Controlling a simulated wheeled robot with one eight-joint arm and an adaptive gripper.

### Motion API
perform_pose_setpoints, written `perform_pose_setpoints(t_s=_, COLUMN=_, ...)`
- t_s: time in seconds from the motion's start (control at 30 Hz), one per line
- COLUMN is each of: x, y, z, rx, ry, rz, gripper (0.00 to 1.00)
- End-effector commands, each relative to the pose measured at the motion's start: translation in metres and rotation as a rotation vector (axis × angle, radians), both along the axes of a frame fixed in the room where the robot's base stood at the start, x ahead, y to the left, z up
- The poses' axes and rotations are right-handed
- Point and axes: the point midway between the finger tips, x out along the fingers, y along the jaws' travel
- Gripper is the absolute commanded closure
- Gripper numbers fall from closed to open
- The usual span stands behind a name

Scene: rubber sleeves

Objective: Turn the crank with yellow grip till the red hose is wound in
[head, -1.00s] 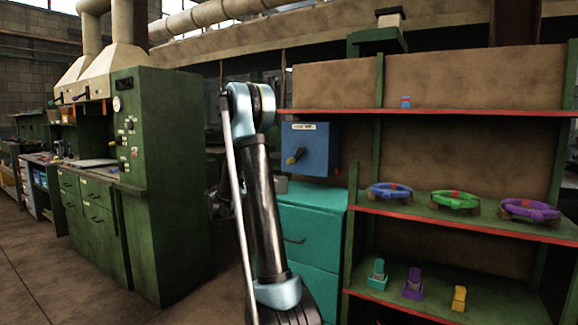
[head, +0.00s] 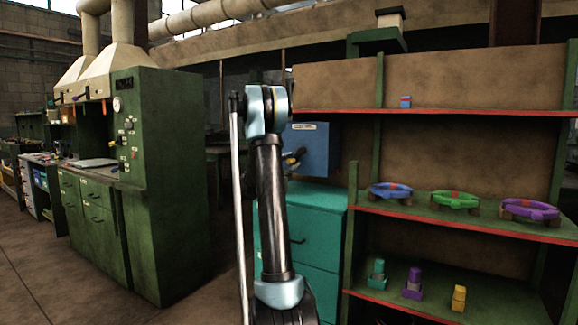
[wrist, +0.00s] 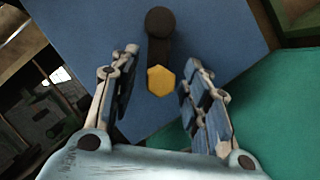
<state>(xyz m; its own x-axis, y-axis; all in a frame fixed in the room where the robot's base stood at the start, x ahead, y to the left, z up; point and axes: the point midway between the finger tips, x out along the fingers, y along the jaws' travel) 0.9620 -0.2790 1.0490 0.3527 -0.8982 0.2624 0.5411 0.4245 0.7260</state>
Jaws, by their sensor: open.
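The crank with yellow grip is on the front of a blue box (head: 318,150) above a teal cabinet. In the wrist view the yellow grip (wrist: 161,81) faces the camera, and the dark crank arm (wrist: 160,48) runs up from it to a round black hub (wrist: 160,20). My gripper (wrist: 155,75) is open, with one finger on each side of the grip and gaps between. No red hose is visible.
The teal cabinet (head: 322,208) stands below the box. A green shelf (head: 365,203) to the right holds blue, green and purple rings and several small coloured blocks. A large green cabinet (head: 165,180) stands at the left. Bare floor lies between.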

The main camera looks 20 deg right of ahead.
Motion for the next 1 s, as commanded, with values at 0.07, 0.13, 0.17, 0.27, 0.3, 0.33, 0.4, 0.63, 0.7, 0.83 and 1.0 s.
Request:
perform_pose_setpoints(t_s=0.07, x=0.001, y=-0.004, z=0.001, rx=-0.001, ry=0.0, rz=-0.001, gripper=0.57)
perform_pose_setpoints(t_s=0.13, x=0.002, y=-0.005, z=0.002, rx=0.0, ry=0.0, rz=0.0, gripper=0.57)
perform_pose_setpoints(t_s=0.17, x=0.002, y=-0.005, z=0.002, rx=0.0, ry=0.0, rz=0.0, gripper=0.57)
perform_pose_setpoints(t_s=0.27, x=0.002, y=-0.005, z=0.002, rx=0.0, ry=0.0, rz=0.0, gripper=0.57)
perform_pose_setpoints(t_s=0.3, x=0.002, y=-0.005, z=0.002, rx=0.0, ry=0.0, rz=0.0, gripper=0.57)
perform_pose_setpoints(t_s=0.33, x=0.002, y=-0.005, z=0.002, rx=0.0, ry=0.0, rz=0.0, gripper=0.57)
perform_pose_setpoints(t_s=0.4, x=0.002, y=-0.005, z=0.002, rx=0.0, ry=0.0, rz=0.0, gripper=0.62)
perform_pose_setpoints(t_s=0.63, x=0.002, y=-0.005, z=0.002, rx=0.0, ry=0.0, rz=0.0, gripper=1.0)
perform_pose_setpoints(t_s=0.7, x=0.002, y=-0.001, z=0.002, rx=0.0, ry=-0.001, rz=0.002, gripper=1.0)
perform_pose_setpoints(t_s=0.83, x=0.001, y=-0.006, z=0.002, rx=0.004, ry=-0.005, rz=-0.003, gripper=1.0)
perform_pose_setpoints(t_s=1.0, x=-0.003, y=-0.023, z=0.003, rx=0.022, ry=-0.029, rz=-0.021, gripper=1.0)
